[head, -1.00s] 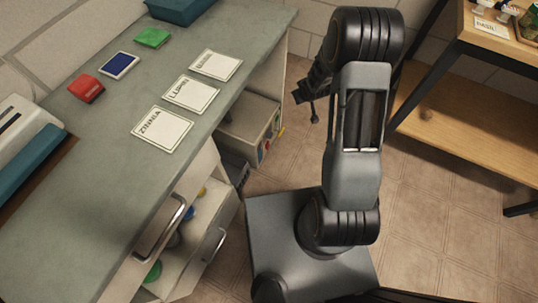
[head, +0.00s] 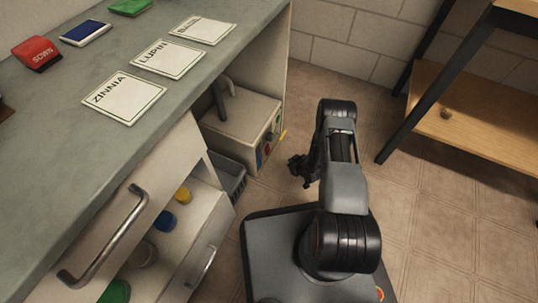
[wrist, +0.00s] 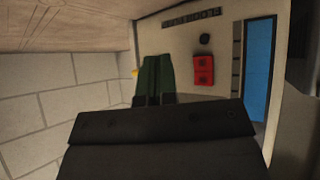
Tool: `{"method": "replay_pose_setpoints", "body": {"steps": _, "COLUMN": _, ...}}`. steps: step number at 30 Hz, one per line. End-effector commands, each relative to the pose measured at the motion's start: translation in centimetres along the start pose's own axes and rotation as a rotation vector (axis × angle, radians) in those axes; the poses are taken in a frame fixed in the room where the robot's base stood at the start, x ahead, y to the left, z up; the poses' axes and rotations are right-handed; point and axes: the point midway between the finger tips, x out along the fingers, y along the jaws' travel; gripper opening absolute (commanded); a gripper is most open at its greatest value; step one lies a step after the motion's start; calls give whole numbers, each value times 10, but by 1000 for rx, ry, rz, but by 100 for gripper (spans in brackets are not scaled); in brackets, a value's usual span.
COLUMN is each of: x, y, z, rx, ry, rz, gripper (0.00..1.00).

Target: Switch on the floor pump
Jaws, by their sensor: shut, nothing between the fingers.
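The floor pump (head: 238,128) is a pale box with a dark handle, standing on the floor under the bench. Its front, with small coloured parts, faces right in the head view. Whether the switch is on cannot be told.
The bench (head: 60,140) overhangs the pump. An open drawer (head: 175,235) with coloured lids and a grey basket (head: 229,176) lie in front of the pump. A wooden rack (head: 470,125) stands at right. Tiled floor (head: 440,220) between is clear.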

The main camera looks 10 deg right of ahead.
Motion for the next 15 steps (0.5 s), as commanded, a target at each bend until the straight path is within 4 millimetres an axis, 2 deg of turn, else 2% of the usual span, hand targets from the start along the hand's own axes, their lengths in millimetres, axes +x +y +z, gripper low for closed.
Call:
{"method": "replay_pose_setpoints", "body": {"steps": 10, "x": 0, "y": 0, "z": 0, "rx": 0, "ry": 0, "rz": 0, "gripper": 0}}
{"method": "replay_pose_setpoints", "body": {"steps": 15, "x": 7, "y": -5, "z": -4, "rx": -1, "ry": -1, "rz": -1, "gripper": 0}}
